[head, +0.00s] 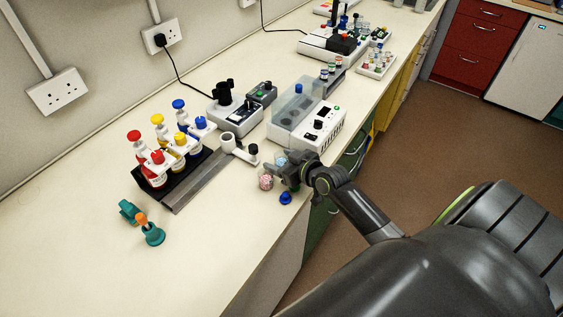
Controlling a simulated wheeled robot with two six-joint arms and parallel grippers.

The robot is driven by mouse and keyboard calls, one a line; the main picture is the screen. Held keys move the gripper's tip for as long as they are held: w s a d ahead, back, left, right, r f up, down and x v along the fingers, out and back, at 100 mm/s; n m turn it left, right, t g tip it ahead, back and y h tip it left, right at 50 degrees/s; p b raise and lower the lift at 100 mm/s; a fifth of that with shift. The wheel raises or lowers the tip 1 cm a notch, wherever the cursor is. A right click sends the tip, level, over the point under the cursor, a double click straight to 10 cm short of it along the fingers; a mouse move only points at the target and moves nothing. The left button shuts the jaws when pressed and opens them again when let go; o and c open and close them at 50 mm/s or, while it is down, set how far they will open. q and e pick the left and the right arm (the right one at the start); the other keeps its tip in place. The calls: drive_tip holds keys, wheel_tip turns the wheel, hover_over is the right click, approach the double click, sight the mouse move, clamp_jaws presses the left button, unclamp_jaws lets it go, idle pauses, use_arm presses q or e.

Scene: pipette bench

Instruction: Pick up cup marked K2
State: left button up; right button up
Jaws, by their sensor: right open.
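My right gripper (273,169) is open at the bench's front edge, its fingers pointing left. A small clear cup with pinkish contents (266,183) stands on the bench just below the fingertips in the picture. A second small cup with pale blue contents (281,160) shows just above the fingers, partly hidden by the gripper. I cannot read a K2 mark on either cup, and cannot tell whether the fingers touch one. My left gripper is out of view.
A blue knob-like piece (285,198) lies close below my right gripper. A white device with a clear cover (308,125) stands behind it.

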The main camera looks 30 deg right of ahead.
drive_tip(key=c, duration=1.1)
drive_tip(key=shift+o, duration=0.2)
wheel_tip(320, 180, up, 10)
